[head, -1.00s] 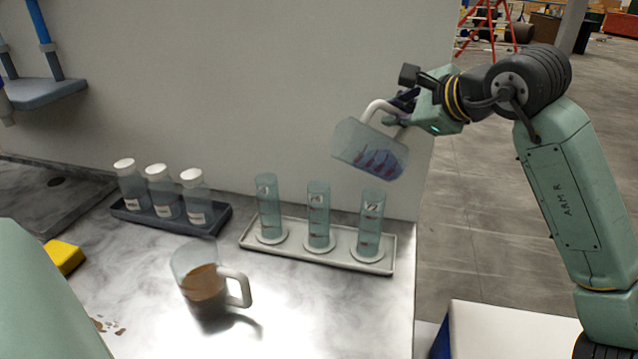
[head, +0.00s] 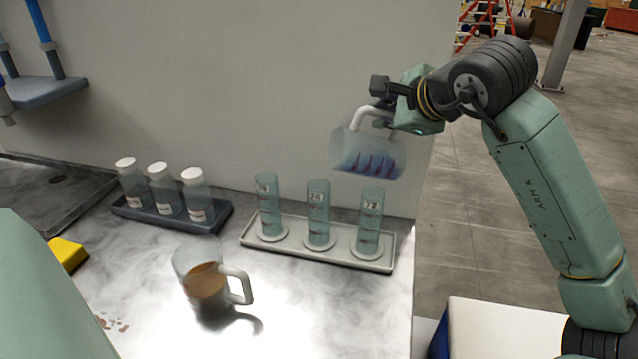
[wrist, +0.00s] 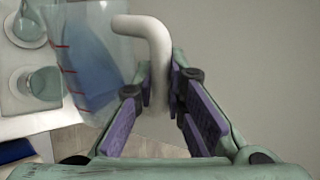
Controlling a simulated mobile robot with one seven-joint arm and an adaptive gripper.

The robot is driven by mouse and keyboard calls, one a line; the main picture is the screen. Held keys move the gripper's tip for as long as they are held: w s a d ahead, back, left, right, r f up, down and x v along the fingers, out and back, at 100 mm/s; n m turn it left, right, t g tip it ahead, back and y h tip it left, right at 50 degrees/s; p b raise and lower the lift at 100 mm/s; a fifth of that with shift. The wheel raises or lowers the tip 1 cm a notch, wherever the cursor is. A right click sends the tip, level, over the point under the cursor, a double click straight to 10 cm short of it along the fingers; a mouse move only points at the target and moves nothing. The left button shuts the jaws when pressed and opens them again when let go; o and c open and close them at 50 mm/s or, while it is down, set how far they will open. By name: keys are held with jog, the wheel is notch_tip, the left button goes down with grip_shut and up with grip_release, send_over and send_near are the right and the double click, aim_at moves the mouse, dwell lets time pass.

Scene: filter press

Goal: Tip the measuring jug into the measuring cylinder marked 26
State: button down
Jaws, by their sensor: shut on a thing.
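My gripper (head: 388,112) is shut on the white handle of a clear measuring jug (head: 343,146) with blue liquid and red marks. The jug is tilted far onto its side, handle up and mouth to the left, above the cylinders. The jug (wrist: 85,35) and handle also show in the wrist view, with the handle between my fingers (wrist: 160,95). Three clear cylinders stand in a row. The middle cylinder (head: 318,222) has a label that seems to read 26, though it is small. The left cylinder (head: 268,215) and right cylinder (head: 370,225) have labels I cannot read surely. No pouring stream shows.
The cylinders stand on a pale tray (head: 382,262) near the counter's right edge. A second jug (head: 205,280) with brown liquid stands in front. Several white-capped bottles (head: 163,190) sit in a dark tray (head: 218,222). A yellow object (head: 68,254) lies at left. A wall rises behind.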

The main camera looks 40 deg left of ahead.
jog(key=shift+s+a+n+t+h+p, duration=0.3)
jog(key=shift+s+a+n+t+p, duration=0.1)
jog(key=shift+s+a, duration=0.4)
dwell(0.4)
dwell(0.6)
jog(key=shift+s+a+r+n+t+h+b, duration=0.65)
jog(key=shift+s+a+r+n+t+h, duration=0.25)
jog(key=shift+s, duration=0.25)
dwell(2.0)
jog(key=shift+a, duration=0.1)
